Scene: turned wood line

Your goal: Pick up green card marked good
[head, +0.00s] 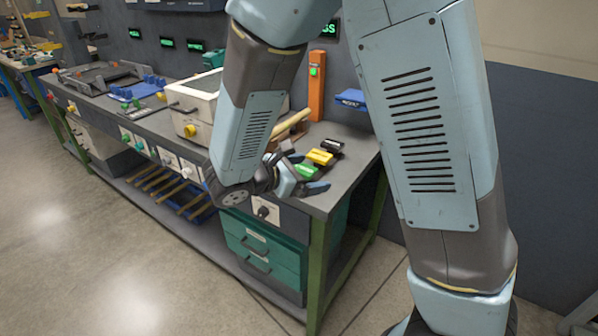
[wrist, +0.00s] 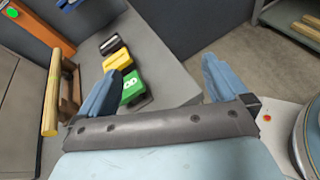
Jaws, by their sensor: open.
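The green card (wrist: 132,86) lies at the near end of a short row on the grey bench top, with small white marks on its face. In the head view the green card (head: 304,171) is partly hidden by my gripper. My gripper (wrist: 161,67) is open and empty. In the wrist view its left blue finger is close beside the green card and overlaps its left edge; its right finger is well to the right, past the bench edge. In the head view my gripper (head: 311,173) is at the bench's near right end. I cannot tell its height over the card.
A yellow card (wrist: 117,60) and a black one (wrist: 110,44) sit behind the green card. A light wooden bar (wrist: 51,95) on a brown stand is to the left. Open floor lies in front.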

